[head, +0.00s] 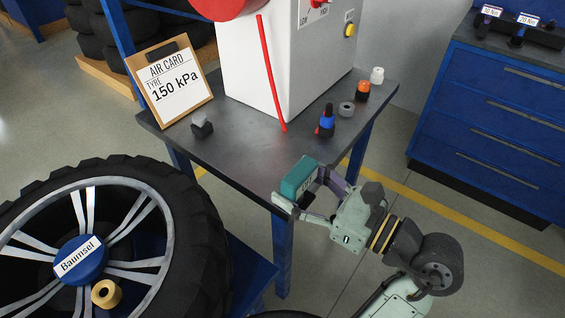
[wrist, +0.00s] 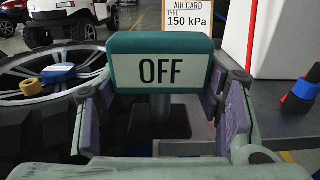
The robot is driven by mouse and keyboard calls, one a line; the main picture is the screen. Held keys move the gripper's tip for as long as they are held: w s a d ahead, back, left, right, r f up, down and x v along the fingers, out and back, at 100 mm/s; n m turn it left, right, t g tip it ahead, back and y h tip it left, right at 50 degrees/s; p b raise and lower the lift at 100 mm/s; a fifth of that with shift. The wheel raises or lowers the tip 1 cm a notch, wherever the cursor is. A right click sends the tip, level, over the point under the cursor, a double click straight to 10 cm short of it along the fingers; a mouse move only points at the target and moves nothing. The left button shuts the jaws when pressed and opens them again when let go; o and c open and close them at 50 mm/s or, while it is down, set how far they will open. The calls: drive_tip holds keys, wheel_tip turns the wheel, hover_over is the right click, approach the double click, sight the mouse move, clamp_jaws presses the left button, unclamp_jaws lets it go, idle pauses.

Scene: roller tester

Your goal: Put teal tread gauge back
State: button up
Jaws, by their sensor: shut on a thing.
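The teal tread gauge (head: 298,180) is in my gripper (head: 306,192), near the front corner of the dark-topped table (head: 240,142) in the head view. In the wrist view the gauge (wrist: 160,50) faces the camera, and its screen reads OFF. My gripper (wrist: 165,112) has a purple-padded finger on each side of it. A grey stem and a dark block show below the gauge's screen. I cannot tell how high the gauge is above the table or floor.
A white cabinet (head: 280,65) with a red hose (head: 270,75) stands on the table. The air card (head: 170,80), a small black-and-grey block (head: 202,125), a blue-red item (head: 326,122) and several caps stand around it. A large wheel (head: 195,235) is at left, a blue drawer cabinet (head: 490,120) at right.

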drive_tip(key=w+p, duration=0.2)
drive_tip(key=shift+w+a, duration=0.3)
drive_tip(key=shift+w, duration=0.1)
drive_tip(key=w+p, duration=0.1)
drive_tip(key=w, duration=0.2)
drive_tip(key=w+a+p, duration=0.1)
drive_tip(key=w, duration=0.2)
drive_tip(key=w+a+f+p, duration=0.1)
drive_tip(key=w, duration=0.3)
drive_tip(key=shift+w, duration=0.1)
drive_tip(key=shift+w+f, duration=0.15)
drive_tip(key=shift+f, duration=0.1)
wheel_tip(320, 180, down, 2)
drive_tip(key=shift+f+p, duration=0.15)
drive_tip(key=shift+p, duration=0.25)
drive_tip(key=shift+f, duration=0.5)
drive_tip(key=shift+f+b, duration=0.3)
drive_tip(key=shift+b, duration=0.1)
drive_tip(key=o, duration=1.4)
drive_tip(key=shift+r, duration=0.1)
